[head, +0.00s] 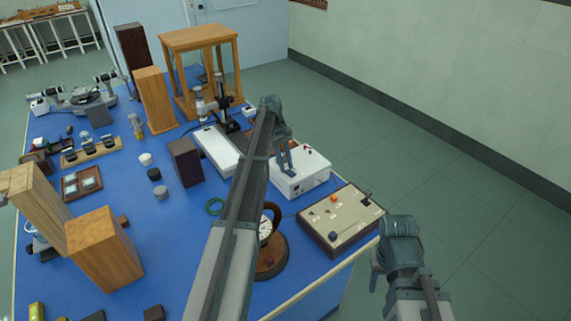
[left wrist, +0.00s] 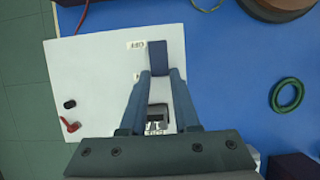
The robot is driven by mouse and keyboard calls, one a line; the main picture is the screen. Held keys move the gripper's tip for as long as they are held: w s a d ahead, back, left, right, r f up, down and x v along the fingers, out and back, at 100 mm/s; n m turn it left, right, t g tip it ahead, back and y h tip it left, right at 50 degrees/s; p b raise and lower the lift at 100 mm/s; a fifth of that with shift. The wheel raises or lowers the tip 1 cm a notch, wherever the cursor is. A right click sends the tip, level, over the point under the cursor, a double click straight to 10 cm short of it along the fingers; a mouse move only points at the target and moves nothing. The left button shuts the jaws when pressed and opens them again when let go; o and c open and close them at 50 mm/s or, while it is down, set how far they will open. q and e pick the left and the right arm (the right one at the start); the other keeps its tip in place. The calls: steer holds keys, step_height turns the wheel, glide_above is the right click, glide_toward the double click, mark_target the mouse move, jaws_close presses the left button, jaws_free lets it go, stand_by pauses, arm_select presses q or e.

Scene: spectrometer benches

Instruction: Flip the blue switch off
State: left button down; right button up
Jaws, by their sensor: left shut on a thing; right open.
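The white instrument box (head: 310,180) stands near the right edge of the blue bench; it also fills much of the left wrist view (left wrist: 100,60). The blue switch (left wrist: 158,55) is on its top, beside a small label, and looks like a blue block. My left gripper (head: 287,173) reaches down onto the box. In the left wrist view its fingertips (left wrist: 162,72) are shut on the blue switch. The fingers hide the switch in the head view. A second, metal-and-black switch (left wrist: 157,115) shows between the fingers. My right gripper (head: 377,285) is open and empty, off the bench's right edge.
A beige control panel (head: 325,225) with knobs and a lever stands in front of the box. A round dial on a wooden base (head: 270,265) is close by my left arm. Red (left wrist: 70,125) and black (left wrist: 69,103) terminals sit on the box. A green ring (left wrist: 287,95) lies on the bench.

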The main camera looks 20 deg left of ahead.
arm_select(q)
steer(key=shift+s+d+r+y+p, duration=0.25)
steer(key=shift+r+y+p, duration=0.15)
steer(key=shift+p, duration=0.2)
steer(key=shift+s+d+t+y+p, duration=0.1)
steer(key=shift+d+t+y+p, duration=0.05)
steer(key=shift+t+y+p, duration=0.3)
steer(key=shift+t+y, duration=0.45)
steer(key=shift+y, duration=0.2)
steer(key=c, duration=0.6)
jaws_free()
steer(key=shift+c, duration=0.2)
steer(key=shift+r+p, duration=0.1)
steer(key=shift+p, duration=0.2)
